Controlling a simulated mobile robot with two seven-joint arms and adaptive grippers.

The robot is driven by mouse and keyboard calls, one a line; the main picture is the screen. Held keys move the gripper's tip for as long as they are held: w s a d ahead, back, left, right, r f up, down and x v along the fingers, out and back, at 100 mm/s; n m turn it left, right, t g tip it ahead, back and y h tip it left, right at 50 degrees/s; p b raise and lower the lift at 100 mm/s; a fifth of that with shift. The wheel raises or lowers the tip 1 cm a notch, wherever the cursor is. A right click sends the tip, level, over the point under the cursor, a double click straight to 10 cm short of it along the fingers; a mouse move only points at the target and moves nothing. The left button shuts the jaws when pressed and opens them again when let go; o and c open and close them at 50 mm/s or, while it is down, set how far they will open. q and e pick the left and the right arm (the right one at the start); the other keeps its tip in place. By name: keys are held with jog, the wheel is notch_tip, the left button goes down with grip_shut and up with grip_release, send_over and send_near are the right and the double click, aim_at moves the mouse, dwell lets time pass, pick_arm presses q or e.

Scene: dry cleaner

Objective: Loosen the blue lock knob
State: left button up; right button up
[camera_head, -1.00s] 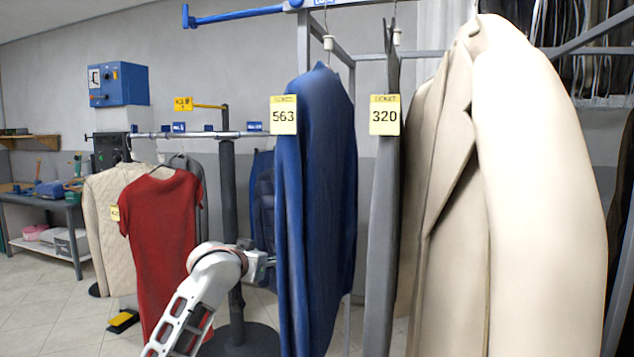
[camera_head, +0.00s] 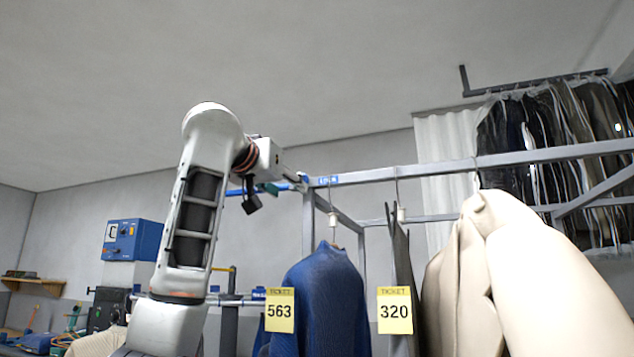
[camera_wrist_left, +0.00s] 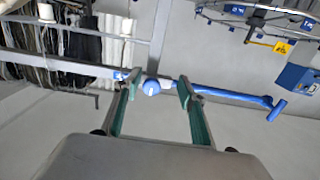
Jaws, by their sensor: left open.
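The blue lock knob (camera_wrist_left: 152,87) shows in the left wrist view as a round blue piece with a pale mark, at the joint of the grey rail and the blue bar (camera_wrist_left: 230,95). My left gripper (camera_wrist_left: 158,83) is open, with its green-lined fingers on either side of the knob in that view. I cannot tell whether either finger touches it. In the head view my left gripper (camera_head: 284,184) is raised at the left end of the grey rail (camera_head: 450,165), and the knob is not clear there. My right gripper is not in view.
A blue garment with ticket 563 (camera_head: 318,300), a grey garment with ticket 320 (camera_head: 400,255) and a cream coat (camera_head: 530,270) hang below the rail. A blue control box (camera_head: 133,240) is on the left. Space above the rail is clear.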

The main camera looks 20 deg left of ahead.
pick_arm(q)
notch_tip(320, 180, up, 4)
jog(key=s, duration=0.3)
jog(key=w+p, duration=0.4)
jog(key=w, duration=0.4)
jog(key=shift+d, duration=0.3)
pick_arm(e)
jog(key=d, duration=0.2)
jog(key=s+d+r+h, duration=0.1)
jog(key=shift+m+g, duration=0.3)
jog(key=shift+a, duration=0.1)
pick_arm(q)
jog(key=c, duration=1.1)
jog(key=shift+o, duration=0.2)
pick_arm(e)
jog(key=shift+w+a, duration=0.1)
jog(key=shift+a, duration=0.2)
